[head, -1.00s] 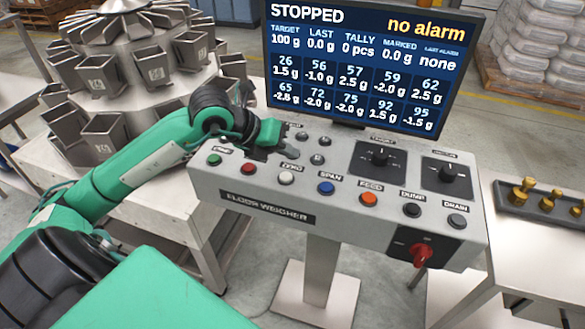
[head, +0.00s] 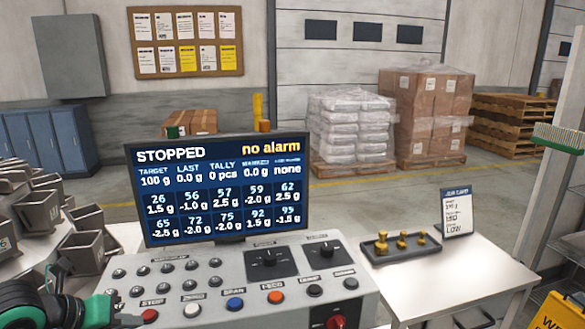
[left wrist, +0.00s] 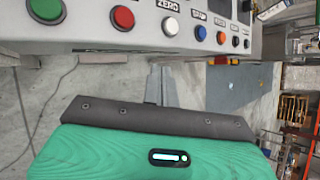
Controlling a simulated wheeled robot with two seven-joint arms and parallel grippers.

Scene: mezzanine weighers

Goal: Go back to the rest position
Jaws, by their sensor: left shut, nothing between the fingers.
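My left gripper (head: 130,320) shows at the bottom left of the head view, by the front left of the control panel (head: 205,273). It is shut and holds nothing. In the left wrist view its green housing (left wrist: 150,153) fills the bottom, with the panel's row of coloured buttons (left wrist: 123,18) along the top. The gripper appears apart from the buttons. The monitor (head: 218,187) above the panel reads STOPPED and no alarm. My right gripper is not in view.
Steel weigher buckets (head: 88,250) stand at the left of the panel. A side table (head: 450,280) at the right carries a dark tray of brass weights (head: 402,241) and a card (head: 456,213). Wrapped pallets (head: 350,135) stand at the back, beyond open floor.

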